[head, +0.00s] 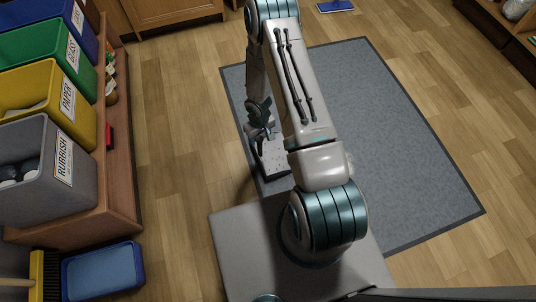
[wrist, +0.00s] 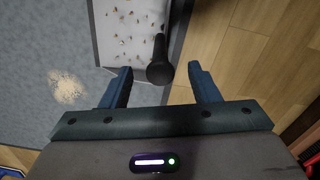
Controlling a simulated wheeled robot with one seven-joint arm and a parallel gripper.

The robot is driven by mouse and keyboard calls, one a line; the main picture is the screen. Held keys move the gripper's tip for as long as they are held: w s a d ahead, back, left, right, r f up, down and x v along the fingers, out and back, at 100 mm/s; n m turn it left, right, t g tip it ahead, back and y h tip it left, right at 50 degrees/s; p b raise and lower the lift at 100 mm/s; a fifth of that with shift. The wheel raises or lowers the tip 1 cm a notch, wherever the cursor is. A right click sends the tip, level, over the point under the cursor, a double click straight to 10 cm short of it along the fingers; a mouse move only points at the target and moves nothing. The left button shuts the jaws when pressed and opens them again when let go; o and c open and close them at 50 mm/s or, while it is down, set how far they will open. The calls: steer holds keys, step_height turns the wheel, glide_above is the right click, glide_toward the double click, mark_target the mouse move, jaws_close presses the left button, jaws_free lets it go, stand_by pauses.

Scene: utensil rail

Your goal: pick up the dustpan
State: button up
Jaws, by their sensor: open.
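The dustpan is a pale grey pan with dark specks of debris in it and a thick black handle. In the wrist view the pan (wrist: 125,40) lies at the top, and its handle (wrist: 160,62) points down between my fingers. My gripper (wrist: 159,75) is open, with one blue finger on each side of the handle's end; I cannot tell whether either touches it. In the head view the pan (head: 273,160) rests at the mat's left edge, partly hidden by my arm. My gripper (head: 262,133) is beside it there.
A grey mat (head: 375,110) covers part of the wooden floor. A beige crumb pile (wrist: 68,88) lies on it. Recycling bins (head: 45,175) stand on a wooden unit at left. A blue tray (head: 103,271) and yellow brush (head: 45,275) are at lower left. Floor between unit and mat is clear.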

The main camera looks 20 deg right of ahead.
mark_target(259, 138)
steer(key=f, duration=0.1)
steer(key=f+b, duration=0.1)
steer(key=f, duration=0.1)
steer(key=f+b, duration=0.1)
steer(key=f, duration=0.1)
steer(key=shift+w+a, duration=0.1)
steer(key=shift+w, duration=0.25)
steer(key=c, duration=1)
steer(key=shift+r, duration=0.1)
steer(key=shift+r, duration=0.6)
steer(key=r+p, duration=0.1)
steer(key=r, duration=0.1)
steer(key=r+p, duration=0.1)
steer(key=shift+s+d+r, duration=0.15)
steer(key=shift+d+r, duration=0.25)
steer(key=s+d+r+p, duration=0.1)
steer(key=d+r, duration=0.1)
steer(key=d, duration=0.1)
steer(key=s+d+r+p, duration=0.1)
steer(key=s+d+r, duration=0.1)
steer(key=d, duration=0.1)
steer(key=s+d+r+p, duration=0.2)
steer(key=d, duration=0.1)
steer(key=shift+d, duration=0.35)
